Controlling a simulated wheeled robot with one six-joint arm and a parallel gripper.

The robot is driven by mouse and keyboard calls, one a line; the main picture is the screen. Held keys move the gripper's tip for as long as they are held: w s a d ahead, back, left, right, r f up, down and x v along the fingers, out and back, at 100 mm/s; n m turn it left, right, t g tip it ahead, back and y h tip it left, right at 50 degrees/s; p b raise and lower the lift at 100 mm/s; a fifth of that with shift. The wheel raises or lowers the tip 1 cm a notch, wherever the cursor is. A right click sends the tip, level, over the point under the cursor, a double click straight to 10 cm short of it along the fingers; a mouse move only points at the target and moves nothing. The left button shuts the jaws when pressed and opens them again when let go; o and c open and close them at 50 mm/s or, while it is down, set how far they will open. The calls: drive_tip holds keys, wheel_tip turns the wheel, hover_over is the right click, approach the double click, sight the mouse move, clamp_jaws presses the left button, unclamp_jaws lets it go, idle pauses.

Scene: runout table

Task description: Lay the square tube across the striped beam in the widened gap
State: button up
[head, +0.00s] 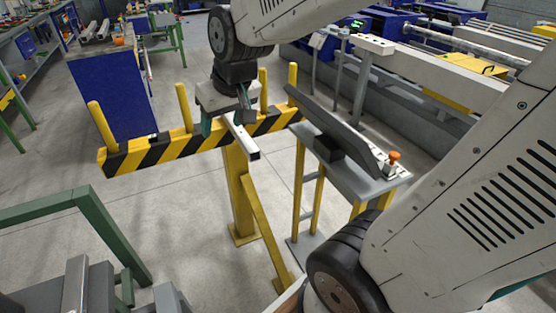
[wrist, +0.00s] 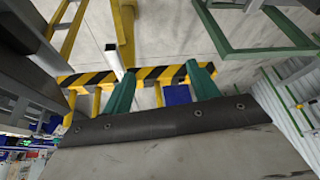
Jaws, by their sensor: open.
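The striped beam (head: 150,155), yellow and black, stands on a yellow post and carries several upright yellow pegs. The widest gap lies between the second and third pegs from the left. The pale square tube (head: 243,142) lies across the beam in that gap, its near end sticking out toward me. Its far part is hidden by my gripper (head: 226,114), which is right over the beam. In the wrist view, the open green fingers (wrist: 164,78) point at the striped beam (wrist: 148,73). The tube (wrist: 113,45) shows just left of the left finger, not between the fingertips.
A grey stand (head: 345,178) with a tilted dark plate and an orange button (head: 394,156) is close to the beam's right end. A green frame (head: 100,215) is at lower left, a blue cabinet (head: 105,90) behind.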

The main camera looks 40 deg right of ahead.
drive_tip(key=s+a+r+g, duration=0.1)
drive_tip(key=s+g, duration=0.2)
drive_tip(key=s, duration=1.5)
drive_tip(key=shift+s+a+n+g, duration=0.2)
drive_tip(key=shift+s+n+g, duration=0.1)
drive_tip(key=shift+g, duration=0.1)
